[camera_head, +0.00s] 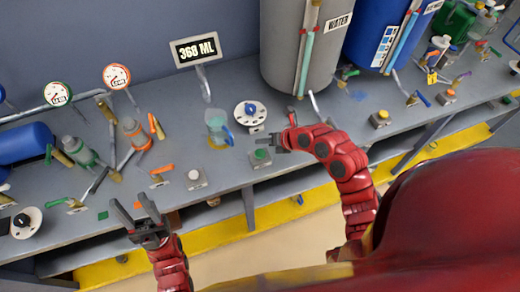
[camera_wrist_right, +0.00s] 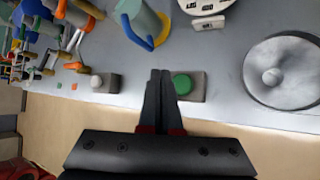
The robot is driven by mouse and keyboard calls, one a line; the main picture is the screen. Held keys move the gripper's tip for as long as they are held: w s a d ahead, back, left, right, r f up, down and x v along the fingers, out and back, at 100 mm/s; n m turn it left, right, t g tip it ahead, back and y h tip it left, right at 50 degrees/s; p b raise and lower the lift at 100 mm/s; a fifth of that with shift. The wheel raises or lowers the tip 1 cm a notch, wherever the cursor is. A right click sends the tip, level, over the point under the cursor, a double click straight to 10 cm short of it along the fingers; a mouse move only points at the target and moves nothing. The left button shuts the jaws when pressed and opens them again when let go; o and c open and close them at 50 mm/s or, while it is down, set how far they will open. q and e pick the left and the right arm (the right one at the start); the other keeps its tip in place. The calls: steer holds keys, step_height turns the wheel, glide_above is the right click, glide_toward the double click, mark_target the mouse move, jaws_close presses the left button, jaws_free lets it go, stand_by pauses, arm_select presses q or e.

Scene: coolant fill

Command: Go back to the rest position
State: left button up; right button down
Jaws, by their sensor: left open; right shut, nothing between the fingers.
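My left gripper (camera_head: 140,218) is open and empty, in front of the bench's front edge at the lower left of the head view. My right gripper (camera_head: 284,138) is over the bench near a green button (camera_head: 261,154) on a grey box. In the right wrist view the right gripper (camera_wrist_right: 160,75) is shut with nothing between its fingers. Its tips lie beside the green button (camera_wrist_right: 182,84) in that picture; I cannot tell whether they touch the box. A clear jug with a blue handle (camera_head: 216,126) stands on the bench to the left of the right gripper.
The grey bench (camera_head: 300,170) carries a WATER tank (camera_head: 290,60), a blue tank (camera_head: 375,35), a dial (camera_head: 250,112), a white button (camera_head: 194,175) and several valves. A display (camera_head: 195,49) reads 368 ML. Open floor (camera_head: 240,255) lies in front of the bench.

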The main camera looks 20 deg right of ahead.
steer(key=shift+r, duration=0.35)
